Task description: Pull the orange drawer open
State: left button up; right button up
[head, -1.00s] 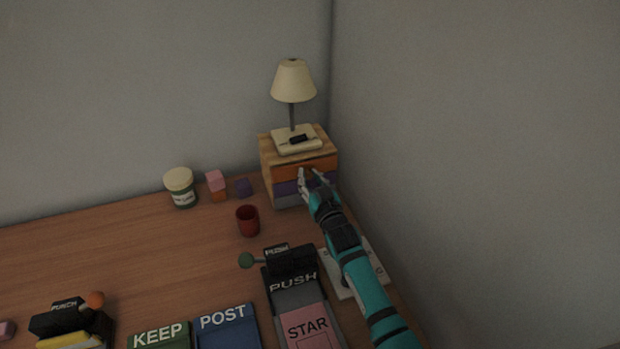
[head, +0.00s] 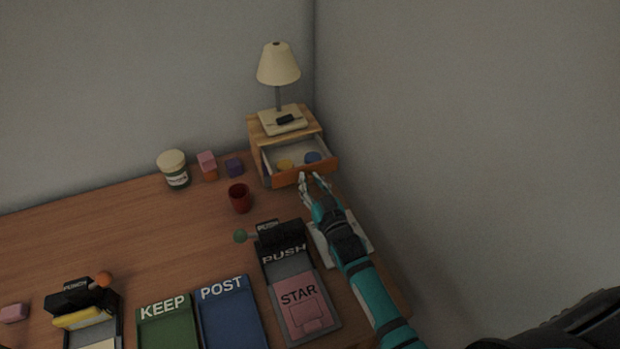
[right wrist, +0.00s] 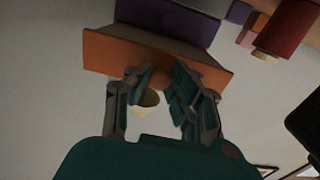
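The orange drawer (head: 290,179) is the top drawer of a small wooden cabinet (head: 262,154). It stands pulled out, and its light inside shows. In the right wrist view the fingertips (right wrist: 165,76) close in on the knob at the orange front (right wrist: 110,54); the knob is mostly hidden. My left gripper is out of view.
A lamp (head: 278,68) stands on the cabinet. A red cup (head: 239,199), a jar (head: 174,171) and small blocks (head: 207,166) are left of it. A push device (head: 283,251) and trays (head: 231,314) lie nearer. The right wall is close to my arm.

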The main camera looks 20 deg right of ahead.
jog(key=o, duration=0.5)
jog(key=shift+w, duration=0.1)
jog(key=shift+s, duration=0.25)
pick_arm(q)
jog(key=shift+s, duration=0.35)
pick_arm(e)
jog(key=s, duration=1.1)
jog(key=shift+s+d, duration=0.2)
jog(key=shift+s, duration=0.1)
